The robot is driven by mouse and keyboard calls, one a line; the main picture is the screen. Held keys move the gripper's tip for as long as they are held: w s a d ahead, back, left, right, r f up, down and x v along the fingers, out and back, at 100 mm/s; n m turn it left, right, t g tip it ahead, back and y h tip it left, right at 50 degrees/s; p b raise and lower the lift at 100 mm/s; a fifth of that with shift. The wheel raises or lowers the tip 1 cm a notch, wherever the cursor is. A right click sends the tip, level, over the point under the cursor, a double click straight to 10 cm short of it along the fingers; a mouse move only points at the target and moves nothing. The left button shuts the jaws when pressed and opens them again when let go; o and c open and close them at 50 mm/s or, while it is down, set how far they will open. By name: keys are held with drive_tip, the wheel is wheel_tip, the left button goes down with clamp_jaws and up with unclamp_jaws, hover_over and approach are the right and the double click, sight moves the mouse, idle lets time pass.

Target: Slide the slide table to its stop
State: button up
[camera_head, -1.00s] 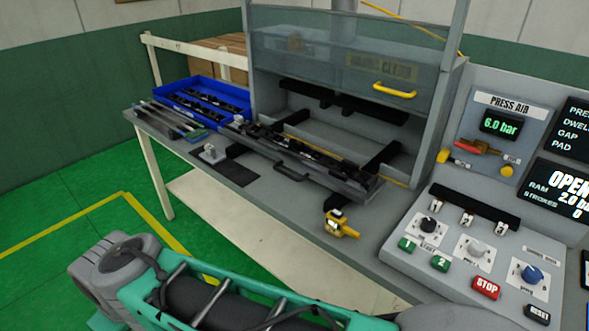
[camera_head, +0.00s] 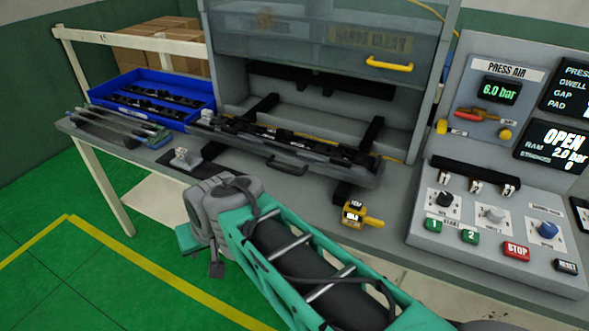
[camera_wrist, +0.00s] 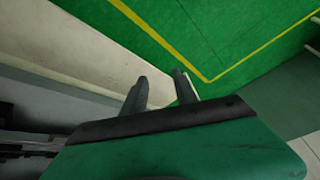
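The slide table (camera_head: 340,172) is a long dark grey tray with black parts along it, at the front of the press opening in the head view. Its black bar handle (camera_head: 288,168) is on the front edge. The table sticks out forward of the press frame. In the head view my arm's end is in front of the bench, below and left of the handle, apart from it; the fingers are not clear there. In the wrist view my gripper (camera_wrist: 160,76) has two dark fingers with an empty gap between them, pointing over the floor and bench edge.
A blue bin (camera_head: 150,98) with black clips stands at the bench's left end, beside several rods (camera_head: 105,122). A small metal fixture (camera_head: 183,158) lies left of the handle. A yellow device (camera_head: 358,214) sits at the front edge. The control panel (camera_head: 490,215) is right. A clear guard (camera_head: 320,40) is raised above.

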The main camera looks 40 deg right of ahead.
drive_tip(key=w+d+f+m+t+b, duration=0.2)
drive_tip(key=w+d+f+m+b, duration=0.1)
drive_tip(key=w+d+f+m, duration=0.15)
drive_tip(key=m+t+h+b, duration=0.7)
drive_tip(key=m+b, duration=0.2)
drive_tip(key=m, duration=0.8)
approach(281, 170)
drive_tip(key=w, duration=0.1)
drive_tip(key=w+f, duration=0.1)
drive_tip(key=d, duration=0.1)
drive_tip(key=shift+w+d+f, duration=0.1)
drive_tip(key=shift+w+f, duration=0.15)
drive_tip(key=shift+w, duration=0.15)
drive_tip(key=shift+m, duration=0.25)
drive_tip(key=x, duration=0.7)
drive_tip(key=shift+w+d+r, duration=0.15)
drive_tip(key=shift+d+r, duration=0.05)
drive_tip(key=shift+r, duration=0.2)
drive_tip(key=shift+w+d, duration=0.1)
drive_tip(key=shift+w, duration=0.05)
drive_tip(key=shift+c, duration=0.4)
clamp_jaws()
